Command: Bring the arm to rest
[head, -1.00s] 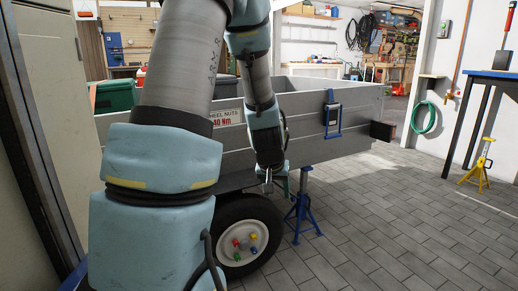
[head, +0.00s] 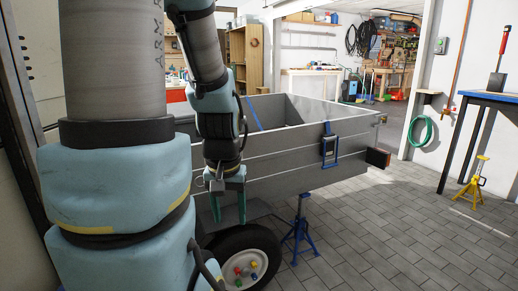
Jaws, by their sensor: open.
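My arm fills the left side of the head view, with its light blue joints and grey links. It rises out of the top of the picture and comes back down in front of the grey trailer (head: 285,155). My gripper (head: 229,215) hangs at the end, pointing down, with two green fingers apart and nothing seen between them. It shows in front of the trailer's side, just above the fender and wheel (head: 262,255) in the picture. I cannot tell how far it is from them.
A blue jack stand (head: 300,228) stands under the trailer. The wheel has several coloured nuts. A blue-framed device (head: 330,147) hangs on the trailer side. A yellow stand (head: 474,182) and a blue-topped bench (head: 490,100) are at right. The paved floor (head: 400,215) between is clear.

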